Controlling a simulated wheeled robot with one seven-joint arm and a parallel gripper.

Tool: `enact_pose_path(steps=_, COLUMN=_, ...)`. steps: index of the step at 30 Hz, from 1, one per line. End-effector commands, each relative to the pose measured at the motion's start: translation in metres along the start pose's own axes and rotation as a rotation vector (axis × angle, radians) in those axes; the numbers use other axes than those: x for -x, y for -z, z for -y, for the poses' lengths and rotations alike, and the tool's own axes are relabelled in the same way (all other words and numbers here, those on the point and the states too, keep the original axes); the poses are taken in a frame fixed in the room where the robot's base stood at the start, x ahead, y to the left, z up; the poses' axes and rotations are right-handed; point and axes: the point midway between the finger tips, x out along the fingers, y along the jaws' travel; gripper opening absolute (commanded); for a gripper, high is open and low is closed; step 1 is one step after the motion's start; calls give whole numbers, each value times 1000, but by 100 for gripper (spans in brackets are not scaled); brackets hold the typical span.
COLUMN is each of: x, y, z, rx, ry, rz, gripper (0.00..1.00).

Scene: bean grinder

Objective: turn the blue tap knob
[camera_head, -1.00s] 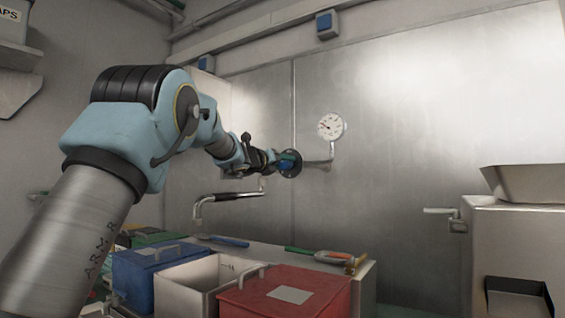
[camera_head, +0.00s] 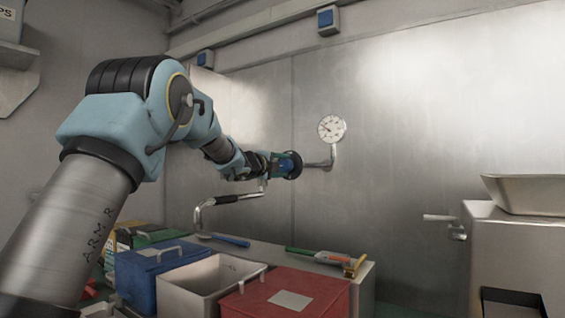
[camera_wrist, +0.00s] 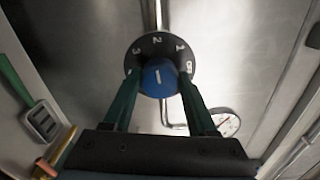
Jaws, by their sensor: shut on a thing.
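The blue tap knob (camera_wrist: 160,78) sits in front of a black dial plate (camera_wrist: 146,46) marked with numbers in the wrist view. A white line on the knob runs roughly upright in that view. In the head view the knob (camera_head: 284,162) is partly hidden by my gripper, on a pipe from the metal wall. My gripper (camera_wrist: 158,88) has its two green fingers on either side of the knob and is shut on it.
A pressure gauge (camera_head: 331,128) is just right of the knob. A metal crank handle (camera_head: 228,199) is below left. Beneath are a blue box (camera_head: 150,272), an open white box (camera_head: 200,285) and a red box (camera_head: 290,296). Tools lie on the counter. A metal tray (camera_head: 530,194) stands at right.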

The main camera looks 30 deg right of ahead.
Motion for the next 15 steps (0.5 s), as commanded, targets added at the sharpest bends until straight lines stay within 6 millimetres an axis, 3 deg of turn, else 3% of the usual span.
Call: enact_pose_path(steps=15, x=0, y=-1, z=0, rx=490, ry=-4, rz=2, gripper=2)
